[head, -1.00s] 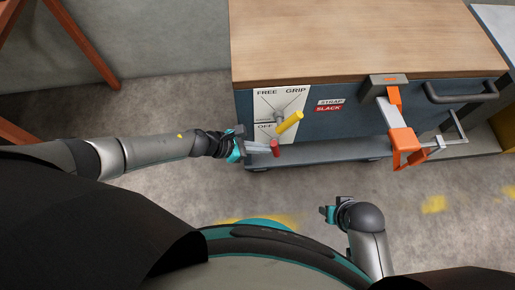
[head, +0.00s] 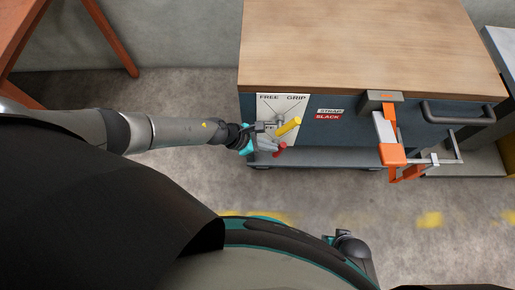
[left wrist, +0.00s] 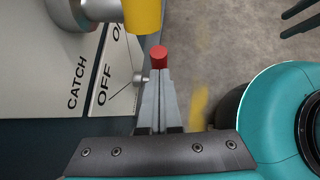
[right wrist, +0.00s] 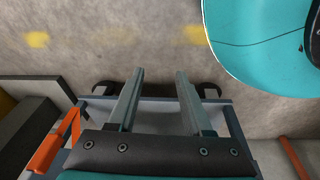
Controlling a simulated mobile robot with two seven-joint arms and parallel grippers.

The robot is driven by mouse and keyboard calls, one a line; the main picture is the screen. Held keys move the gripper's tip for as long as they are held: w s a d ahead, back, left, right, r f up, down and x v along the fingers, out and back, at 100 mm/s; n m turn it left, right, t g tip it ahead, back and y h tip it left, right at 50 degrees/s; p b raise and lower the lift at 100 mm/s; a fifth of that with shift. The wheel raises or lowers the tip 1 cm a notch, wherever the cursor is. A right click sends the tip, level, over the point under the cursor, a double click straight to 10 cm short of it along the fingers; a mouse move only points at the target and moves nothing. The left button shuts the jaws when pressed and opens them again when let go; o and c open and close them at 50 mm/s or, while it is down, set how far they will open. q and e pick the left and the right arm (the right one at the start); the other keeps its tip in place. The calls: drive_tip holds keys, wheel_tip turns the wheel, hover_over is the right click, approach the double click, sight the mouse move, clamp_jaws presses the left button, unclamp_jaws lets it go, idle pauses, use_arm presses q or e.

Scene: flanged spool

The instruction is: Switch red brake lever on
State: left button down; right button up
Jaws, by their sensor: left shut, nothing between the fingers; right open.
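The red brake lever's end (head: 282,147) shows low on the front of the cabinet, below a yellow-handled lever (head: 289,127). In the left wrist view the red tip (left wrist: 158,56) shows just past the ends of my fingers; a small metal pivot (left wrist: 139,80) sits beside them near the word OFF. My left gripper (head: 268,145) is shut and empty, at the red lever; I cannot tell whether it touches. The red lever's shaft is mostly hidden by the fingers. My right gripper (right wrist: 157,75) is open and empty, away from the levers.
The white plate (head: 266,103) behind the levers reads FREE and GRIP. The yellow handle (left wrist: 143,14) hangs close above the fingers. An orange clamp (head: 391,154) and a grey handle (head: 460,111) stick out farther right. Open floor lies in front of the cabinet.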

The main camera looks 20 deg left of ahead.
use_arm(q)
drive_tip(key=shift+w+d+r, duration=0.1)
drive_tip(key=shift+w+d, duration=0.1)
drive_tip(key=shift+d, duration=0.35)
drive_tip(key=shift+w+d+r, duration=0.1)
drive_tip(key=shift+w+d, duration=0.05)
drive_tip(key=shift+d, duration=0.55)
use_arm(e)
drive_tip(key=shift+s+d+f, duration=0.35)
drive_tip(key=shift+s, duration=0.05)
